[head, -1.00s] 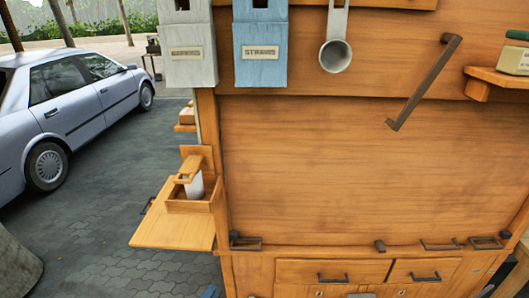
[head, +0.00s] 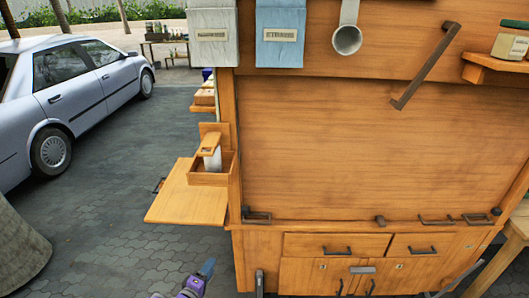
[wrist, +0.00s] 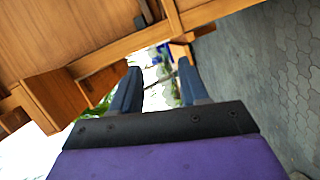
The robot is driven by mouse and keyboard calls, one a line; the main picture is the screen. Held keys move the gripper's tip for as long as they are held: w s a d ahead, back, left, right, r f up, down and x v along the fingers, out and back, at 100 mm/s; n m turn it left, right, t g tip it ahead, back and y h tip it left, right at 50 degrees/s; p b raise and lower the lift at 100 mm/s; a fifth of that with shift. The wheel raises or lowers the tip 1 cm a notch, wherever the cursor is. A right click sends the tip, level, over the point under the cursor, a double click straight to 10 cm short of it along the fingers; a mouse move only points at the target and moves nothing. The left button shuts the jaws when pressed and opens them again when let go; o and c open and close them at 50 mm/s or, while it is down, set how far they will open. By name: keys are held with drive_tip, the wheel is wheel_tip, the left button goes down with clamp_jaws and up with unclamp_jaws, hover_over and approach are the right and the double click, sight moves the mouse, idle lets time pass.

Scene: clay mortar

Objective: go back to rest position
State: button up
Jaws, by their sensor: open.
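My gripper (head: 205,272) shows at the bottom of the head view, purple with blue-grey fingers, in front of the paved ground and left of the wooden kiosk's lower front. In the wrist view my gripper (wrist: 158,85) has its two dark blue fingers apart, with nothing held between them. The wooden kiosk (head: 360,150) fills the right of the head view. Its wood also shows at the upper left of the wrist view (wrist: 85,35). My fingers do not visibly touch it.
A side shelf (head: 187,200) with a small wooden box (head: 210,178) sticks out from the kiosk's left side. Drawers (head: 335,246) with dark handles line its lower front. A silver car (head: 85,95) stands at the left. Paving (head: 110,225) between car and kiosk is clear.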

drive_tip(key=w+d+r+m+g+y, duration=0.1)
drive_tip(key=w+r+m+g+y, duration=0.2)
drive_tip(key=r, duration=0.5)
drive_tip(key=w+d+r+m+g+y, duration=0.15)
drive_tip(key=w+r+y, duration=0.25)
drive_tip(key=r, duration=0.4)
drive_tip(key=s+d+r+g+y, duration=0.2)
drive_tip(key=s+d+r, duration=0.1)
drive_tip(key=s+r, duration=0.15)
drive_tip(key=s+d+r+m+g+h, duration=0.1)
drive_tip(key=s+d+r+m+g, duration=0.1)
drive_tip(key=s+d, duration=0.7)
drive_tip(key=s+d+r+m+g+h, duration=0.1)
drive_tip(key=s+d+r+m+g, duration=0.2)
drive_tip(key=s+d, duration=0.7)
drive_tip(key=s+d+r+m+g+h, duration=0.1)
drive_tip(key=s+d+r+g, duration=0.3)
drive_tip(key=s, duration=1.9)
drive_tip(key=d+m+g, duration=0.1)
drive_tip(key=d, duration=0.4)
drive_tip(key=shift+s+d+g, duration=0.25)
drive_tip(key=shift+d+g, duration=0.1)
drive_tip(key=shift+d, duration=0.05)
drive_tip(key=shift+r+m, duration=0.1)
drive_tip(key=shift+m, duration=0.15)
drive_tip(key=shift+d, duration=0.1)
